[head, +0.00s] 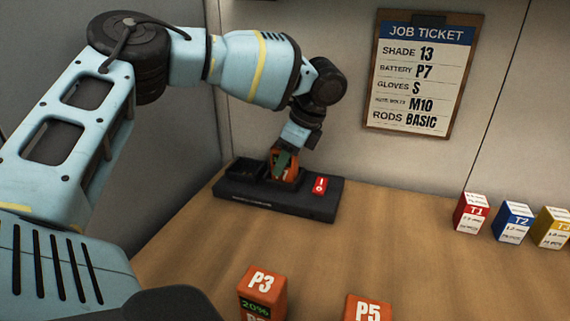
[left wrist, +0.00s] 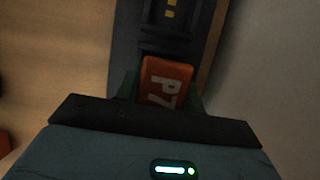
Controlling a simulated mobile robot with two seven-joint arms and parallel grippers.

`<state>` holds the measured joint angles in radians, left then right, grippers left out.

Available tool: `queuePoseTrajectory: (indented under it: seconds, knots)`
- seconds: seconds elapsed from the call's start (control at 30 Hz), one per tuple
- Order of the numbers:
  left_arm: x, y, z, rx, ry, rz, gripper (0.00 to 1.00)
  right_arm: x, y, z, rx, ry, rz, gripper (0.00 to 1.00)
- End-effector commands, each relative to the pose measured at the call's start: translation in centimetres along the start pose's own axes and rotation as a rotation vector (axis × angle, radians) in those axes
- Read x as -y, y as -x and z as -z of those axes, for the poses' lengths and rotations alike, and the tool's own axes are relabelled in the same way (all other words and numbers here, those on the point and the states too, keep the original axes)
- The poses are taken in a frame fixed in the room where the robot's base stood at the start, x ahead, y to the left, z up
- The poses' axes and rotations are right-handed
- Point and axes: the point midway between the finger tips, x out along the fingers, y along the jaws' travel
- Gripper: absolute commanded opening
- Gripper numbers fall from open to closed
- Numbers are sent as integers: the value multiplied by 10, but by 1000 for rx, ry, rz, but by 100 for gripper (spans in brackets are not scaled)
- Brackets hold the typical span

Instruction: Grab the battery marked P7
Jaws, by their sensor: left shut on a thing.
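The orange battery marked P7 (left wrist: 165,82) sits between the fingers of my left gripper (left wrist: 163,95) in the left wrist view, its white label facing the camera. In the head view the orange battery (head: 287,178) shows at the black dock (head: 262,203), partly hidden by the green fingers of my left gripper (head: 284,163). The gripper is shut on it from above. Whether the battery is still seated in its bay or slightly lifted I cannot tell. My right gripper is not in view.
The dock has an empty-looking bay (head: 245,169) and a red switch (head: 320,185). Orange batteries P3 (head: 262,285) and P5 (head: 368,308) stand at the front. Boxes T1 (head: 470,215), T2 (head: 513,222) and a yellow one (head: 552,229) stand right. A job ticket (head: 422,75) hangs behind. Mid-table is clear.

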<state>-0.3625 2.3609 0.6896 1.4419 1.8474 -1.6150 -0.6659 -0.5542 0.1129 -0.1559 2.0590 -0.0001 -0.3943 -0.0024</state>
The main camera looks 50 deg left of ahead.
Motion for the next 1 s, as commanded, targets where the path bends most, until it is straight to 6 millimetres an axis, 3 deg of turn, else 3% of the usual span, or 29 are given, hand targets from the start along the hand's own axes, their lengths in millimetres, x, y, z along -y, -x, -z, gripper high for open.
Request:
queuePoseTrajectory:
  seconds: [0.27, 0.7, 1.0]
  knots:
    - [1, 10, -4, -1, 2, 4, 0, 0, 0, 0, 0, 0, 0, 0]
    - [1, 79, -32, -1, 1, 3, 0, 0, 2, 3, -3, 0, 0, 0]
    - [0, 94, -38, 0, 0, 1, 0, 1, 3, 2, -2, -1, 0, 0]
